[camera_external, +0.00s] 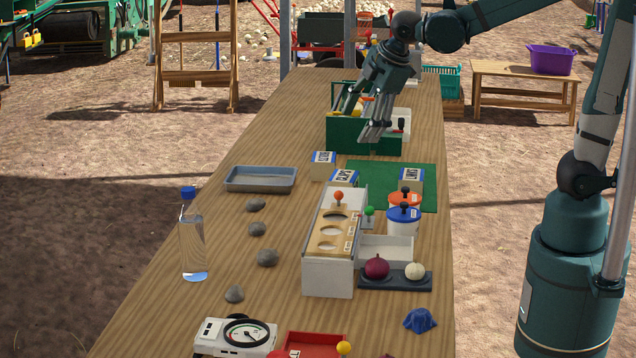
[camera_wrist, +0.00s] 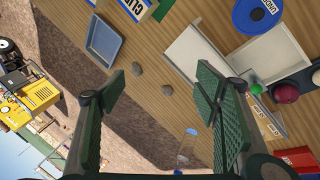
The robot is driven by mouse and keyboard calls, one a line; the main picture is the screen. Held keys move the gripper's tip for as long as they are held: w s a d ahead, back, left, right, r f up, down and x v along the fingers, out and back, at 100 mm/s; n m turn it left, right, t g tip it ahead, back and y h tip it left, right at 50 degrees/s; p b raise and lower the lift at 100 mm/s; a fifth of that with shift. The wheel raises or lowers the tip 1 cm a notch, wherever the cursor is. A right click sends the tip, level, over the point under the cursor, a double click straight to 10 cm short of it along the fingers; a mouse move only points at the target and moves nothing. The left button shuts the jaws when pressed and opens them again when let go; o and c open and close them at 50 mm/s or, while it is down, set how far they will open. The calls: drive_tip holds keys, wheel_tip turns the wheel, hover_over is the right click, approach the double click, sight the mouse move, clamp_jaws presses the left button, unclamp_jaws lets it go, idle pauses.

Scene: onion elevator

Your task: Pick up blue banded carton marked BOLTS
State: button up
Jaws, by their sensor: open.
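Three small cartons with blue bands stand on the table in the external view: one at the left (camera_external: 323,166), one just in front of it (camera_external: 344,179), and one on the green mat's right side (camera_external: 411,179). Their lettering is too small or turned to read surely, so I cannot tell which is marked BOLTS. Part of a blue-lettered carton (camera_wrist: 135,8) shows at the top of the wrist view. My gripper (camera_external: 357,122) is open and empty, above the green box beyond the cartons. Its spread fingers also show in the wrist view (camera_wrist: 160,95).
The green box (camera_external: 365,137) stands behind the mat (camera_external: 432,197). Orange-lidded (camera_external: 405,199) and blue-lidded tubs (camera_external: 403,217) are close to the right carton. A white sorter (camera_external: 330,277) stands in front, a grey tray (camera_external: 261,180) at left. A water bottle (camera_external: 192,245) stands near the left edge.

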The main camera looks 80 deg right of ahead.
drive_tip(key=w+d+f+n+g+p, duration=0.1)
drive_tip(key=w+d+f+n, duration=0.15)
drive_tip(key=w+d, duration=0.45)
drive_tip(key=n+g+h+p, duration=0.2)
drive_tip(key=n+g+p, duration=0.15)
drive_tip(key=n, duration=0.45)
approach(324, 157)
drive_tip(key=shift+p+x, duration=0.4)
drive_tip(key=shift+x, duration=0.5)
drive_tip(key=shift+d+f, duration=0.35)
drive_tip(key=shift+d, duration=0.1)
drive_tip(key=shift+f, duration=0.1)
drive_tip(key=shift+x, duration=1.2)
drive_tip(key=shift+b+x, duration=0.5)
drive_tip(key=shift+x, duration=2.1)
